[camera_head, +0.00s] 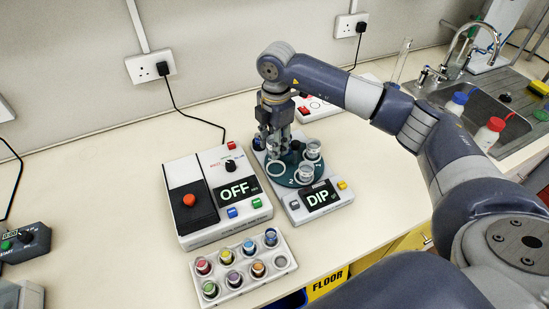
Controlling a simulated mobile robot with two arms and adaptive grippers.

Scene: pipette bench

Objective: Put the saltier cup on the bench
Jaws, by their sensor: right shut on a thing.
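My right gripper (275,145) points down over the left back part of a dark green round turntable (293,177). It is shut on what looks like a clear cup, mostly hidden by the fingers; I cannot tell whether that cup touches the turntable. Two other clear cups stand on the turntable's right side, one farther back (313,149) and one nearer (306,172). An empty white ring marks the turntable's left front. The turntable sits on a white device whose display (320,196) reads DIP. The pale bench (110,170) lies around it. My left gripper is not in view.
A white device (190,228) with a red button and a display reading OFF stands left of the turntable. A rack (235,283) of several colour-capped vials lies in front. A sink (480,105) with bottles is at right.

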